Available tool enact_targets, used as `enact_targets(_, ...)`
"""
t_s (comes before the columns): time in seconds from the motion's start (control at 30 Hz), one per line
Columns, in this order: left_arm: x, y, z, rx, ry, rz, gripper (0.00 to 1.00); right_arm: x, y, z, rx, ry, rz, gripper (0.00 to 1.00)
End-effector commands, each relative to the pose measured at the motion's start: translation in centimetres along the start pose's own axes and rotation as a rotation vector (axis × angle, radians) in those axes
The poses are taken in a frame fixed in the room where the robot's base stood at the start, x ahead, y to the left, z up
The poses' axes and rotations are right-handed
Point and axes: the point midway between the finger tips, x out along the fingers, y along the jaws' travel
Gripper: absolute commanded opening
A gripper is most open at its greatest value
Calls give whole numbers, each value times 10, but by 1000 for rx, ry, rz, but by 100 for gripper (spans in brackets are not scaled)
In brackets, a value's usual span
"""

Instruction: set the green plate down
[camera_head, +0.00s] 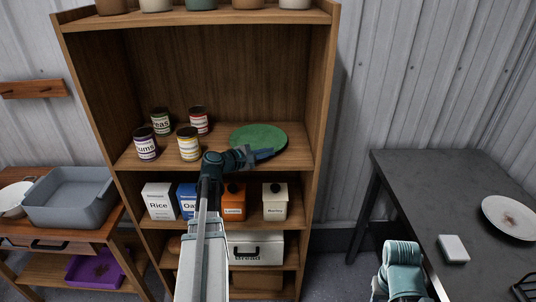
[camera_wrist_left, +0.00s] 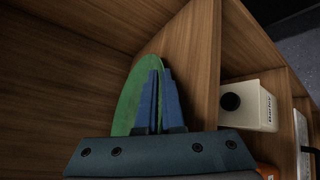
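The green plate (camera_head: 258,135) is on the right side of the bookcase's middle shelf (camera_head: 215,155), lying about level. I cannot tell whether it rests on the board or is just above it. My left gripper (camera_head: 264,153) reaches in from the front at the plate's near edge. In the left wrist view, the left gripper's blue fingers (camera_wrist_left: 160,100) are close together with the green plate (camera_wrist_left: 128,105) at and between them. They look shut on its rim. My right gripper is out of view; only a teal part of my right arm shows at the bottom right.
Several labelled cans (camera_head: 188,145) stand on the shelf left of the plate. Boxes and canisters, including a cream one (camera_head: 275,203), fill the shelf below. The bookcase's right side panel (camera_head: 318,110) is close. A dark table (camera_head: 430,190) holds a white plate (camera_head: 510,217).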

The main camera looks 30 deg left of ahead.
Motion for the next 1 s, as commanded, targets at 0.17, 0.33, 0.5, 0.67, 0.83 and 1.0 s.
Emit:
enact_targets(0.17,0,0,0,0,0,0,17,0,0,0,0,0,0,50)
enact_targets(0.33,0,1,1,0,0,0,17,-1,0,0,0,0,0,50)
enact_targets(0.5,-19,1,2,0,2,1,17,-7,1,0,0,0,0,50)
enact_targets(0.67,-53,2,3,-1,3,2,17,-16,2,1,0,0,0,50)
enact_targets(0.83,-86,2,2,-1,3,3,17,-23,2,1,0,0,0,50)
enact_targets(1.0,-108,1,2,-1,1,1,17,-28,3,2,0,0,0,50)
